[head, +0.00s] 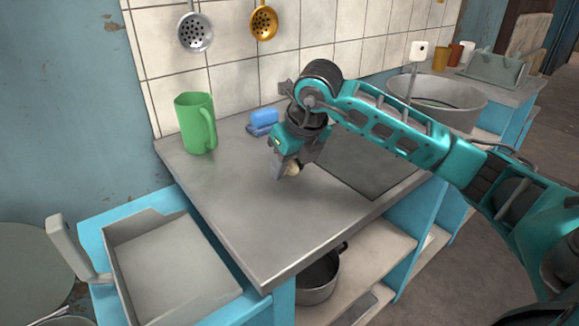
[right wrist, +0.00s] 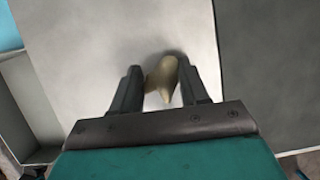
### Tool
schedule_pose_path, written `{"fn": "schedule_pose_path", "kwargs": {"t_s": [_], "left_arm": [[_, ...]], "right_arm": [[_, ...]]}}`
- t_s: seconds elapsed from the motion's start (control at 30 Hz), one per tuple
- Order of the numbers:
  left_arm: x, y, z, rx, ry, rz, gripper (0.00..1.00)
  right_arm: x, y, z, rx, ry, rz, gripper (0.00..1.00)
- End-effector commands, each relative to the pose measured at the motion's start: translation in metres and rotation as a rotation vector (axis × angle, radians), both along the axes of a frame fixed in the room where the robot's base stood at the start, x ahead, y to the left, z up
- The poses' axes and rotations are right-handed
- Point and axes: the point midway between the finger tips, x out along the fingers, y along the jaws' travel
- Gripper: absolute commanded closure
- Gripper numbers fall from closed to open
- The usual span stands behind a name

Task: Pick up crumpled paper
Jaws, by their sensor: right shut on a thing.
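The crumpled paper (head: 292,169) is a small cream-coloured lump at the tip of my right gripper (head: 286,168), over the grey countertop (head: 235,215). In the right wrist view the crumpled paper (right wrist: 163,80) sits between the two dark fingers of my right gripper (right wrist: 160,86). The gripper is shut on it. The gripper points down, close to the counter; I cannot tell whether the paper touches the surface. Part of the paper is hidden by the fingers in the head view. My left gripper is not in view.
A green mug (head: 195,123) and blue sponges (head: 262,123) stand near the tiled wall. A dark flat panel (head: 365,165) lies right of my gripper. A grey tray (head: 170,262) is at the lower left, and a pot (head: 318,277) is on the shelf below. The counter's front left is clear.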

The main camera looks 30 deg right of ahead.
Motion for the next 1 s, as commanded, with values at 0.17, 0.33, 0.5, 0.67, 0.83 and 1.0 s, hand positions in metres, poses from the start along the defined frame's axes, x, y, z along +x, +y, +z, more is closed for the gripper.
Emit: {"fn": "schedule_pose_path", "kwargs": {"t_s": [0.17,0.33,0.5,0.67,0.83,1.0], "left_arm": [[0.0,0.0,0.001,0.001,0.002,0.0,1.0],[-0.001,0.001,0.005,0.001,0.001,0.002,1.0],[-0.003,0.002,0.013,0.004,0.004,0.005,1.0],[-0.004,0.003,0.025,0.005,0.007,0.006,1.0],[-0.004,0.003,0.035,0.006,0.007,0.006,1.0],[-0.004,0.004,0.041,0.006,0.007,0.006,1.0]], "right_arm": [[0.0,0.0,0.007,0.0,-0.001,0.0,0.83],[0.001,0.0,0.029,0.0,-0.003,0.0,0.83],[0.001,0.0,0.072,0.001,-0.007,0.0,0.83],[0.001,0.0,0.121,0.001,-0.007,0.0,0.83],[0.001,0.0,0.163,0.001,-0.004,0.0,0.83],[0.0,0.0,0.189,0.001,-0.001,0.0,0.83]]}}
